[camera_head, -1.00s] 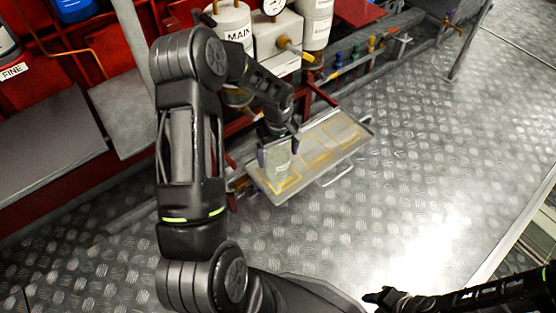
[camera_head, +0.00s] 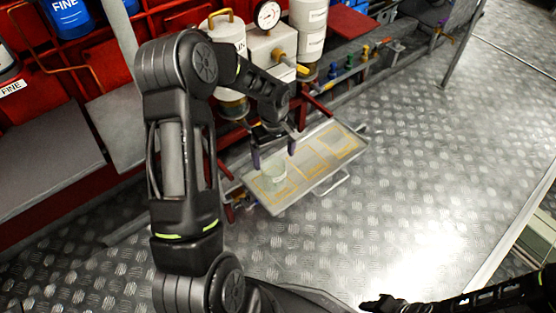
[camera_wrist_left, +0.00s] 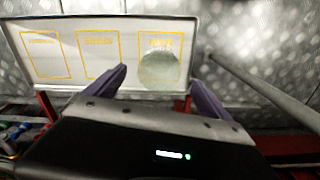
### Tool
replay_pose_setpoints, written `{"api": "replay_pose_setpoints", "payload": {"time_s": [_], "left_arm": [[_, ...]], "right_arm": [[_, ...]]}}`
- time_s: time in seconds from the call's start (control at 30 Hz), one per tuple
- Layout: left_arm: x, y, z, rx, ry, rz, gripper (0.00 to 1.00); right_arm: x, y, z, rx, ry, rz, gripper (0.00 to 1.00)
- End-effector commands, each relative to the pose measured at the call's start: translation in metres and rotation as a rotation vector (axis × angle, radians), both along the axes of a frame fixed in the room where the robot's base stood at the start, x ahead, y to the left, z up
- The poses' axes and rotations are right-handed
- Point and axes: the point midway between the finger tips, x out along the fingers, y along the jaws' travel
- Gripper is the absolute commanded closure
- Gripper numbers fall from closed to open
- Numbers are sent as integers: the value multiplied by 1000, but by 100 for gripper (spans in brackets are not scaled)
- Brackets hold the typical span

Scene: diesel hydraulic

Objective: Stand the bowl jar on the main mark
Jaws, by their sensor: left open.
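The clear glass bowl jar (camera_head: 273,178) stands upright in the shallow metal tray (camera_head: 330,182), on the leftmost yellow-outlined mark. In the left wrist view the jar (camera_wrist_left: 160,70) lies within the right-hand outline; the lettering (camera_wrist_left: 160,42) there is too blurred to read. My left gripper (camera_head: 274,154) is open above and behind the jar, its purple fingertips apart and clear of it. These fingers also show in the left wrist view (camera_wrist_left: 158,80). My right gripper (camera_head: 378,301) is low at the right, dark, and its opening is unclear.
The two other outlined marks (camera_head: 342,143) in the tray are empty. Behind the tray stand a white cylinder (camera_head: 227,38), a pressure gauge (camera_head: 267,15), valves and red pipework. Open chequered metal floor (camera_head: 430,150) lies to the right.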

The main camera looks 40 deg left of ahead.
Motion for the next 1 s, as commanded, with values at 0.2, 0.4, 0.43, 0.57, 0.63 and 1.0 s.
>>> {"api": "replay_pose_setpoints", "payload": {"time_s": [0.2, 0.4, 0.43, 0.57, 0.63, 1.0], "left_arm": [[-1, -6, -4, -10, -2, -15, 7], [-15, -78, -46, -123, -35, -201, 7], [-20, -96, -56, -149, -46, -247, 7], [-64, -186, -97, -269, -113, -473, 7], [-100, -231, -115, -312, -154, -597, 7], [-199, -287, -136, -283, -237, -901, 7]], "right_arm": [[0, 0, 0, 0, 0, 0, 64], [0, 0, 0, 0, 0, 0, 64], [0, 0, 0, 0, 0, 0, 64], [0, 0, 0, 0, 0, 0, 64], [0, 0, 0, 0, 0, 0, 64], [0, 0, 0, 0, 0, 0, 64]]}}
